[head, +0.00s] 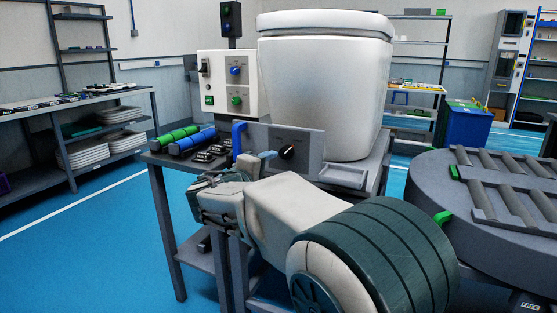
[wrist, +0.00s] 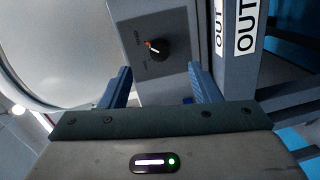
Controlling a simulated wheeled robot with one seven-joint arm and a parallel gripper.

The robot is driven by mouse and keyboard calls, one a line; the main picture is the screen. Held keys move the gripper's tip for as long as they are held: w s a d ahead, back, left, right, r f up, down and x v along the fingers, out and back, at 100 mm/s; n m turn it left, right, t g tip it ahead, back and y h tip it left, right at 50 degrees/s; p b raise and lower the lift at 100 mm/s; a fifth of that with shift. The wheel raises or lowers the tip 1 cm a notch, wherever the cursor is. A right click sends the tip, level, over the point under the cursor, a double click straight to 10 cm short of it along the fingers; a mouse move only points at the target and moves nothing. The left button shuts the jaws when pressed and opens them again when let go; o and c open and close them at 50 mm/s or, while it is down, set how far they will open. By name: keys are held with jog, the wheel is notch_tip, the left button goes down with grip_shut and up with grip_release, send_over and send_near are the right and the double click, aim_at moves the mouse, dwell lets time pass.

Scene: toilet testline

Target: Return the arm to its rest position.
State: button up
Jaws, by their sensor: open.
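My arm reaches from the lower right of the head view towards the test bench. My gripper (head: 253,147) is at its end, near the bench's front edge. In the wrist view, the two blue fingers of my gripper (wrist: 161,78) stand apart, with nothing held between them. A grey panel (head: 311,145) with a black knob (head: 286,152) is just beyond the fingers. The knob also shows in the wrist view (wrist: 156,49), ahead of the gap and apart from the fingers. My arm hides part of the bench front.
A white toilet tank (head: 325,90) stands on the bench behind the panel. A control box (head: 222,85) and green and blue cylinders (head: 178,136) are to its left. A round grey table with rollers (head: 440,200) is close on the right. Blue floor (head: 90,250) is clear at left.

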jog(key=s+d+r+m+g+p, duration=0.3)
jog(key=s+d+g+p, duration=0.15)
jog(key=d+p, duration=0.4)
jog(key=s+d+r+m+g+p, duration=0.35)
jog(key=s+d+p, duration=0.2)
jog(key=d, duration=0.65)
jog(key=s+d+r+m+g+y+p, duration=0.1)
jog(key=s+r+m+g+y+p, duration=0.1)
jog(key=s+p, duration=0.6)
jog(key=s+d+r+m+g+y+p, duration=0.2)
jog(key=s+r+m+y+p, duration=0.2)
jog(key=s+p, duration=0.4)
jog(key=s, duration=0.6)
jog(key=shift+d+r+g+y, duration=0.2)
jog(key=shift+d+g+y, duration=0.1)
